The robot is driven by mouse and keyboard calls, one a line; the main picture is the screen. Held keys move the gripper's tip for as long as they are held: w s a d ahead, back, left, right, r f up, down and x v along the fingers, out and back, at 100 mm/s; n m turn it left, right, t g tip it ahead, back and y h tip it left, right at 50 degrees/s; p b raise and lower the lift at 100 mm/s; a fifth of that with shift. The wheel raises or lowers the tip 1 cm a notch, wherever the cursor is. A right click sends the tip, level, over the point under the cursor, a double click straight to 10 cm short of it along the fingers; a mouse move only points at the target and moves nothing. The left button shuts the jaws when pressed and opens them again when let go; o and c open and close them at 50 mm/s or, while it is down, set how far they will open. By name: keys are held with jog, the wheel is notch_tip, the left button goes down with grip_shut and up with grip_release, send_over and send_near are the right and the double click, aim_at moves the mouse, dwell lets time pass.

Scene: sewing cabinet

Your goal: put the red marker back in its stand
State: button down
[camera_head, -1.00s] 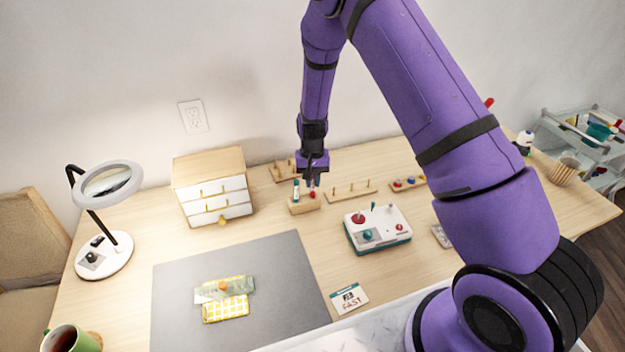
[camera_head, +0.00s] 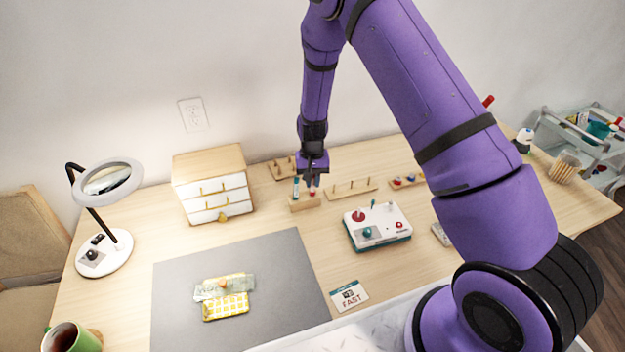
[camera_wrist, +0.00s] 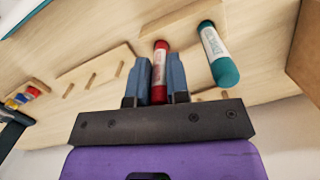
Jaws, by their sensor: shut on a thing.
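The red marker (camera_wrist: 160,62) is between the two fingers of my gripper (camera_wrist: 158,82) in the wrist view, and the fingers are shut on it. In the head view my gripper (camera_head: 312,182) points down over the small wooden stand (camera_head: 305,203), with the red marker (camera_head: 312,192) below it at the stand's right side. The teal marker (camera_wrist: 218,55) stands in the same stand beside the red one; it also shows in the head view (camera_head: 296,188). The stand (camera_wrist: 180,20) shows in part in the wrist view. I cannot tell whether the red marker's end is fully seated in the stand.
A peg rack (camera_head: 352,190) is right of the stand, another (camera_head: 281,169) behind it. A white drawer cabinet (camera_head: 214,188) stands left. A control box (camera_head: 377,227) is in front right. The grey mat (camera_head: 270,285) holds a yellow-patterned cloth (camera_head: 226,306).

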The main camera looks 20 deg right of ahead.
jog(key=shift+f, duration=0.1)
dwell(0.6)
jog(key=c, duration=1)
grip_release()
jog(key=r, duration=0.7)
jog(key=w+r, duration=0.1)
jog(key=r, duration=0.2)
jog(key=shift+w+d+r, duration=0.1)
jog(key=shift+d+r, duration=0.1)
jog(key=shift+r, duration=0.2)
